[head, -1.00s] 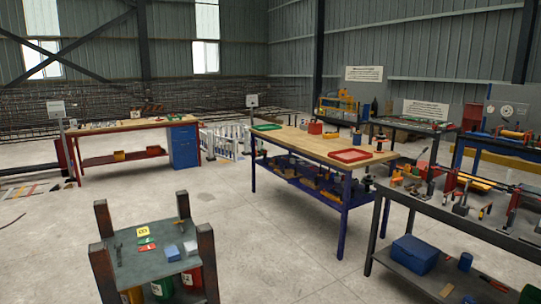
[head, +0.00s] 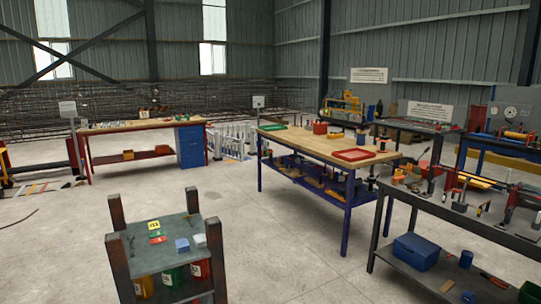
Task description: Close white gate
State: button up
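The white gate, a low white picket fence-like structure (head: 237,139), stands far off in the head view, between the red-framed workbench and the blue-framed workbench. It is small and partly hidden by the benches, so I cannot tell how far open it is. My gripper is not in view.
A grey stand (head: 160,256) with dark posts is close in front. A wooden-topped blue bench (head: 318,144) is at centre right, a red-framed bench (head: 130,127) at back left. A dark metal table (head: 470,231) is at the right. Concrete floor (head: 245,205) is open between them.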

aim_at(241, 141)
jog(key=u, duration=0.1)
jog(key=i, duration=0.95)
jog(key=z, duration=0.05)
